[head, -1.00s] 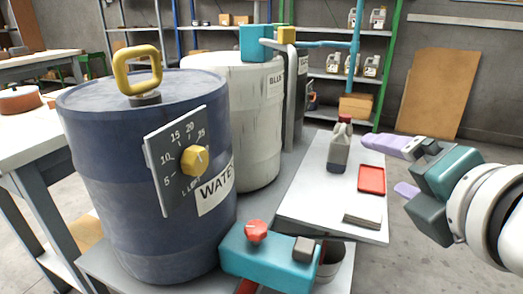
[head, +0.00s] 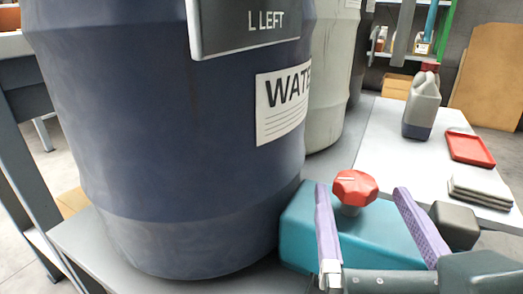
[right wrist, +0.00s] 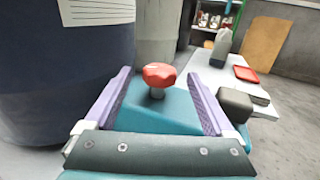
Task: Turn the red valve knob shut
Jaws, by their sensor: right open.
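The red valve knob (head: 355,187) stands on a short stem on top of a teal valve block (head: 300,215) in front of the blue water barrel. My right gripper (head: 360,195) is open, with its two lilac fingers pointing toward the knob. In the right wrist view the knob (right wrist: 159,75) shows between the fingers (right wrist: 160,80), near the middle, and neither finger touches it. The gripper covers part of the teal block in the head view. My left gripper is not in view.
The blue barrel (head: 150,130) with a WATER label stands close at the left of the block. A dark grey block (head: 454,226) is at its right. A white table holds a grey jug (head: 422,108), a red tray (head: 470,149) and folded cloths (head: 481,190).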

